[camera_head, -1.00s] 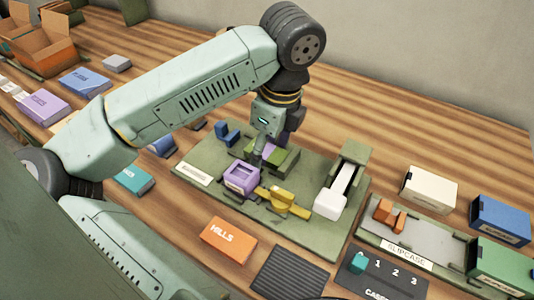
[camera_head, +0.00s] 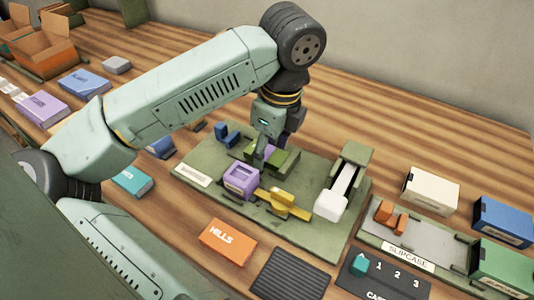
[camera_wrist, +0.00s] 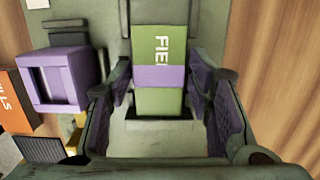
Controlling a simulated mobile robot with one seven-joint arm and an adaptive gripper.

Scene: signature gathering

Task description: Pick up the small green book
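The small green book (camera_wrist: 160,104) stands in the middle of the wrist view, with a purple band across it and the letters "FIE" on its cover. In the head view the green book (camera_head: 286,161) is partly hidden behind my gripper (camera_head: 262,158), on the green work board (camera_head: 300,235). In the wrist view my gripper (camera_wrist: 162,92) is open, with one finger on each side of the book. A gap shows between the book and each finger. The lower part of the book's holder is hidden.
A purple box-like fixture (camera_head: 241,180) stands close to the left of my gripper, with a yellow part (camera_head: 284,203) in front. A white-handled press (camera_head: 331,205) stands to the right on the board. An orange book (camera_head: 228,241) lies in front of the board.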

